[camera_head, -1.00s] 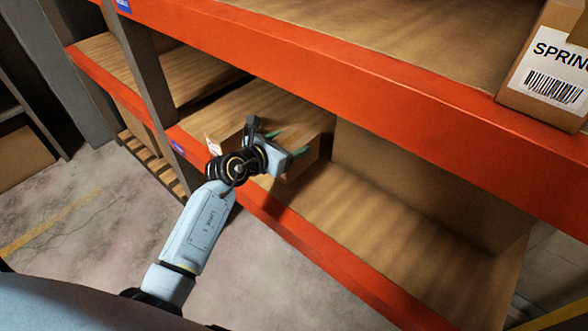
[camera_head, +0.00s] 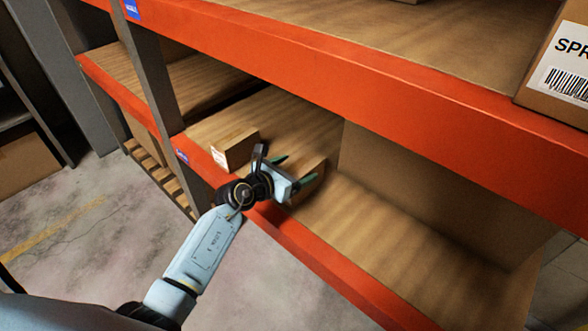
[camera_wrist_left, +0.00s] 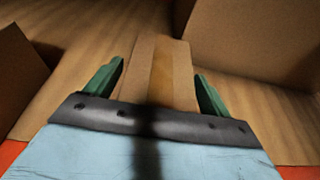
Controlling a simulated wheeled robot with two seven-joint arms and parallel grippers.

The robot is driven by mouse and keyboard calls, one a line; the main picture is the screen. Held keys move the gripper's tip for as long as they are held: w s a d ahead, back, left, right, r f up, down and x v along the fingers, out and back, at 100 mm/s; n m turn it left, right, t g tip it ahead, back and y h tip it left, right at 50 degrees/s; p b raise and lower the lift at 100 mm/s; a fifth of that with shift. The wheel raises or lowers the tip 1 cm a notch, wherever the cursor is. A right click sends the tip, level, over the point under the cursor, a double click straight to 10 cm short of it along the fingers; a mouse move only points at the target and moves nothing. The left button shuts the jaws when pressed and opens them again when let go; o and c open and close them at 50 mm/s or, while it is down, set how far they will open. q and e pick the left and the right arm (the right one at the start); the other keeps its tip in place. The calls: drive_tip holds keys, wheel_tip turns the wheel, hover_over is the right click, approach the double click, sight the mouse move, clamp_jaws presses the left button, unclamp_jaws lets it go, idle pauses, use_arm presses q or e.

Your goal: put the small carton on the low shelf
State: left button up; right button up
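The small carton (camera_head: 317,170) rests on the low shelf (camera_head: 385,232), mostly hidden behind my left gripper in the head view. In the left wrist view the carton (camera_wrist_left: 160,72), with a tape strip along its top, lies between the two green fingers. My right gripper is not in view.
Another carton with a white label (camera_head: 236,149) sits left of the gripper on the same shelf. A large brown box (camera_head: 400,175) stands behind to the right. The orange upper beam (camera_head: 370,85) runs above. A labelled box (camera_head: 560,75) is on the upper shelf.

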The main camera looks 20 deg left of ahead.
use_arm(q)
drive_tip(key=shift+o, duration=0.5)
drive_tip(key=shift+r, duration=0.1)
drive_tip(key=shift+s+r, duration=0.1)
drive_tip(key=shift+r, duration=0.05)
drive_tip(key=p+v, duration=0.2)
drive_tip(key=v, duration=0.9)
drive_tip(key=shift+s+a+r, duration=0.15)
drive_tip(key=shift+s+r, duration=0.05)
drive_tip(key=shift+s, duration=0.15)
idle(0.5)
